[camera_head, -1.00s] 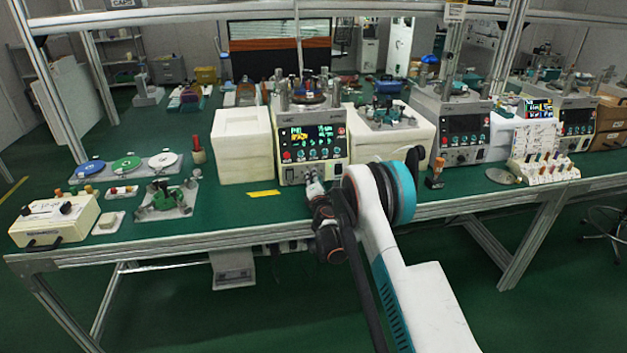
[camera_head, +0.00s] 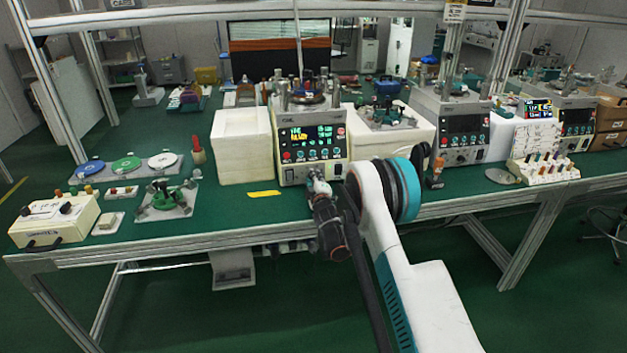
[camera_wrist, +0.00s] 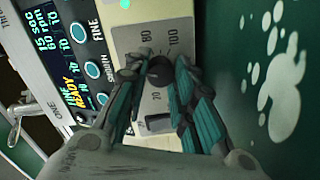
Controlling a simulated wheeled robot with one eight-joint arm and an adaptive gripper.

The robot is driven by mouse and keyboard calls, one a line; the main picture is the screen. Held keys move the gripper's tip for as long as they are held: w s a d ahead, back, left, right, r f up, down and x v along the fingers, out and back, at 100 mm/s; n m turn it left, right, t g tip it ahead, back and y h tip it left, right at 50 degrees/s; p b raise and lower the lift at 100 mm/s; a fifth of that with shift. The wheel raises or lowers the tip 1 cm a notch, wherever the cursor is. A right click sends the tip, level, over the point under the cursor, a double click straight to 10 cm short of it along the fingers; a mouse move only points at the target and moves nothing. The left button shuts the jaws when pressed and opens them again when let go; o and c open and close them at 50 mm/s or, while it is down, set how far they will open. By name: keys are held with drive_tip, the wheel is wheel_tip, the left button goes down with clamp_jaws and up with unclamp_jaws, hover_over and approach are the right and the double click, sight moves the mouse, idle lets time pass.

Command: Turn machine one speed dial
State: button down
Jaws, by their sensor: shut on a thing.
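Machine one (camera_head: 312,142) stands on the green bench with its lit screen and buttons facing me. In the wrist view its panel (camera_wrist: 125,40) is turned sideways, with a black speed dial (camera_wrist: 160,72) on a grey scale plate marked 20, 80 and 100. My gripper (camera_wrist: 160,80) has its dark teal-padded fingers on either side of the dial, shut on it. In the head view my gripper (camera_head: 316,178) is at the lower front of the machine, and the dial is hidden behind it.
White blocks (camera_head: 243,147) stand left of the machine, and another white block (camera_head: 395,135) stands right. A yellow label (camera_head: 263,193) lies on the bench in front. Two similar machines (camera_head: 455,125) (camera_head: 570,120) stand farther right.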

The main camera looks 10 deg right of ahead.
drive_tip(key=shift+f+m, duration=0.1)
drive_tip(key=shift+m, duration=0.4)
drive_tip(key=c, duration=1.3)
unclamp_jaws()
drive_tip(key=shift+d, duration=0.1)
drive_tip(key=s, duration=1.2)
drive_tip(key=shift+r, duration=0.4)
